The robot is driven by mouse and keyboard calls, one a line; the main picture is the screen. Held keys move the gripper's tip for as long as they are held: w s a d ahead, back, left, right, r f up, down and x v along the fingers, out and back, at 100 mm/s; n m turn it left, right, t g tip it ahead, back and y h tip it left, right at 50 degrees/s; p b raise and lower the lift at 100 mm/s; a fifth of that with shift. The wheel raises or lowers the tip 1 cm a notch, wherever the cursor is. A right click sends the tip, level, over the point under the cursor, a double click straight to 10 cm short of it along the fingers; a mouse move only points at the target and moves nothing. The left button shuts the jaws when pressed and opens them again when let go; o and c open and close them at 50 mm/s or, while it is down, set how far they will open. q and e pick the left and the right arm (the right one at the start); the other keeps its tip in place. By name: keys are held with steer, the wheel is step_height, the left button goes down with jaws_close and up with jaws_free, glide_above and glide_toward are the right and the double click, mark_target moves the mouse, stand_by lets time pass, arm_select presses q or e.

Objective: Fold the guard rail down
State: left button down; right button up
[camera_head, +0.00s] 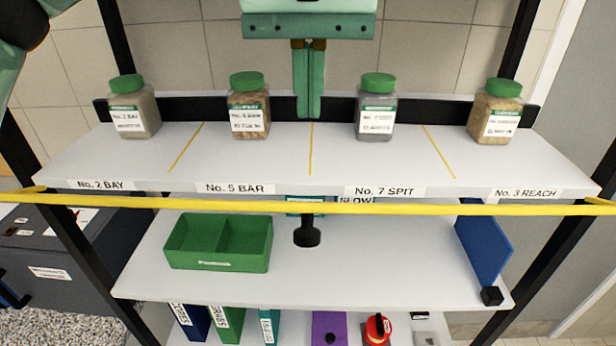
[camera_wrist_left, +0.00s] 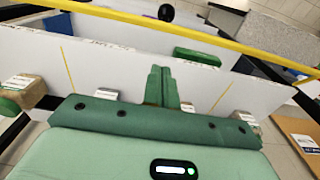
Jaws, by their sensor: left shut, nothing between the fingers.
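The yellow guard rail (camera_head: 250,207) runs level across the front of the shelf unit, just below the front edge of the upper shelf in the head view. It reaches past both black posts. It also crosses the top of the left wrist view (camera_wrist_left: 195,36). My left gripper (camera_head: 309,112) is above the back of the upper shelf, between the two middle jars, with its fingers together and empty. It is apart from the rail. Its fingers also show in the left wrist view (camera_wrist_left: 162,72). My right gripper is in neither view.
The upper shelf (camera_head: 350,172) holds a row of green-lidded jars, including a brown one (camera_head: 249,105) and a grey one (camera_head: 376,108). Below are a green divided tray (camera_head: 219,243), a black knob (camera_head: 307,232) and a blue panel (camera_head: 482,243). Black posts stand at both sides.

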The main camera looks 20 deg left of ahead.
mark_target(308, 218)
arm_select(q)
steer(key=f, duration=0.3)
steer(key=s+f, duration=0.1)
steer(key=f, duration=0.5)
steer(key=shift+s+d, duration=0.1)
steer(key=shift+s, duration=0.3)
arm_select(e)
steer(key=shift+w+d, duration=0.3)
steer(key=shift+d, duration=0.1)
arm_select(q)
steer(key=shift+d+f, duration=0.1)
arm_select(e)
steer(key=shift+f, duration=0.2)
